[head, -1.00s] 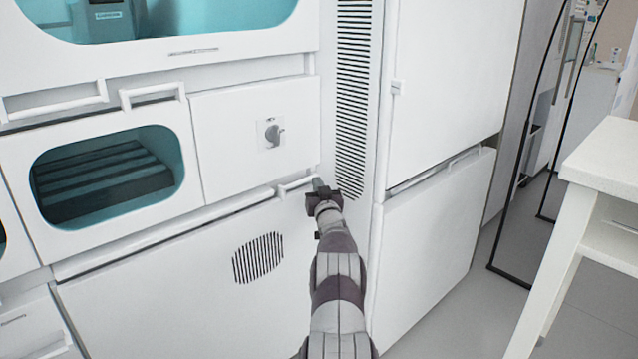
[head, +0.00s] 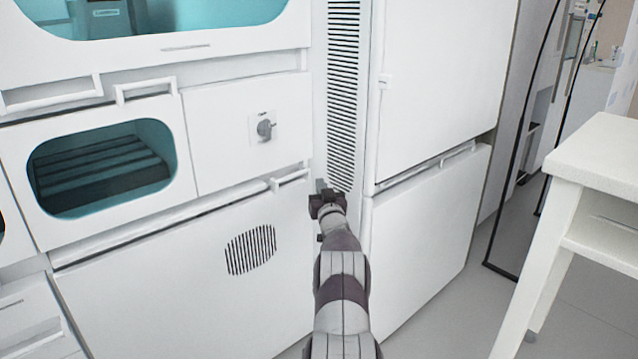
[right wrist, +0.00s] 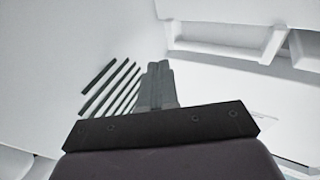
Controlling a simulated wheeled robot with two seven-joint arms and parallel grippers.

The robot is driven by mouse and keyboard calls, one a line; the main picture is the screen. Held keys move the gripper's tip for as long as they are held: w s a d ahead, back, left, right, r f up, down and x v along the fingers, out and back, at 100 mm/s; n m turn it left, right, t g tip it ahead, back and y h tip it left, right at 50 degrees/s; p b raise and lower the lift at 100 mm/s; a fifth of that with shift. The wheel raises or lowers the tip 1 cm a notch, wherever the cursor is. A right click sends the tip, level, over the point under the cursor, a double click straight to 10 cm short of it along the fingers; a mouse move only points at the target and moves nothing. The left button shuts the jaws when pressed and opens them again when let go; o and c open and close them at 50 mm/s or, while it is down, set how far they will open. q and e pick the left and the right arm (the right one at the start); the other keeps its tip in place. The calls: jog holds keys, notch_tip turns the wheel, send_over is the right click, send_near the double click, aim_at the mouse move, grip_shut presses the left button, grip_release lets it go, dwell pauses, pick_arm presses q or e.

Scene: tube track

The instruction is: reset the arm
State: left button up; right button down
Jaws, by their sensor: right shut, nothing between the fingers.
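My right gripper (head: 322,186) reaches up from the bottom of the head view, in front of the white cabinet (head: 190,285). In the right wrist view its fingers (right wrist: 157,86) are together with nothing between them. In the head view the tips are near the right end of the lower cabinet's handle (head: 290,179); I cannot tell whether they touch anything. My left gripper is not in view.
A knob (head: 265,128) is on the panel above. A window compartment (head: 100,168) with dark slats is at left. A tall white cabinet (head: 425,235) stands close on the right. A white table (head: 600,150) is at far right, with open floor (head: 450,325) between.

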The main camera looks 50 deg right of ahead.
jog(key=s+a+f+p, duration=0.1)
jog(key=s+f+p, duration=0.1)
jog(key=s, duration=0.6)
jog(key=shift+s+a, duration=0.25)
jog(key=shift+s, duration=0.05)
jog(key=shift+f, duration=0.2)
